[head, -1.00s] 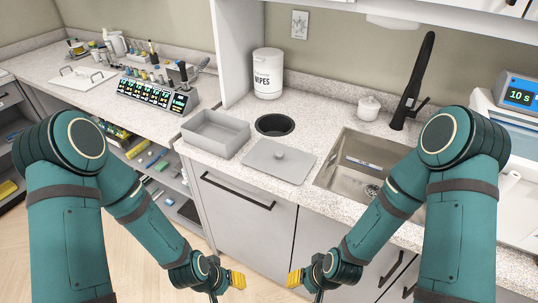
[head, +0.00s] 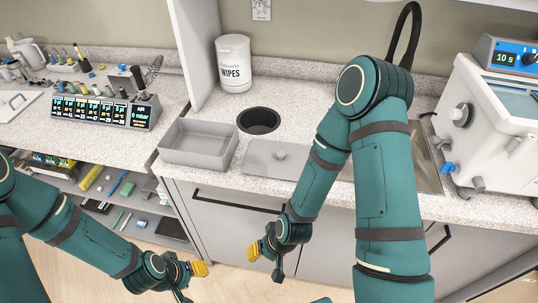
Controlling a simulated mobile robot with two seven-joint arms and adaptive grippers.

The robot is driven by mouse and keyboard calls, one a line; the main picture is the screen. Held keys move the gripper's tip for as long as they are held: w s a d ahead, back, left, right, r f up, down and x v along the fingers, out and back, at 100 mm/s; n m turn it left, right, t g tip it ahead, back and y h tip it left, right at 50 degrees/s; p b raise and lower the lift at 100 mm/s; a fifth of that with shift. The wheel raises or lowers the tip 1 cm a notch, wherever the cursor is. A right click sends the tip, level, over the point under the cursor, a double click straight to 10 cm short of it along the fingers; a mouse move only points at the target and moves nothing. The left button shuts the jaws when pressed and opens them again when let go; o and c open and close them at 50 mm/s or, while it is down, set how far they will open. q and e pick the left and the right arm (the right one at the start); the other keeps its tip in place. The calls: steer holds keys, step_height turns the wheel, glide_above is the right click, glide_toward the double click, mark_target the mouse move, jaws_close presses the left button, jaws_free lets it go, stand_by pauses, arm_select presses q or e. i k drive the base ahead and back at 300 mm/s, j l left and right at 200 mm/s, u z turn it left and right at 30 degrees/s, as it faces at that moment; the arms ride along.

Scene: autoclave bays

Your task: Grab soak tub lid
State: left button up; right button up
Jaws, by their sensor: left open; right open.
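My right gripper (head: 255,251) is open and empty, in front of the counter and below the lid. My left gripper (head: 201,269) is open and empty, lower and further left, also in front of the counter. Both are apart from the lid.
A round black opening (head: 258,121) lies behind the lid and a white wipes canister (head: 233,64) stands behind that. The sink (head: 428,165) is mostly hidden by my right arm. A white machine (head: 490,115) stands at right. Open shelves (head: 130,190) are at left.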

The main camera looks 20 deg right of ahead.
mark_target(284, 160)
steer(key=j+z, duration=0.15)
steer(key=z, duration=0.2)
steer(key=i+j+z, duration=0.1)
steer(key=z, duration=0.25)
steer(key=j+z, duration=0.2)
steer(key=z, duration=0.15)
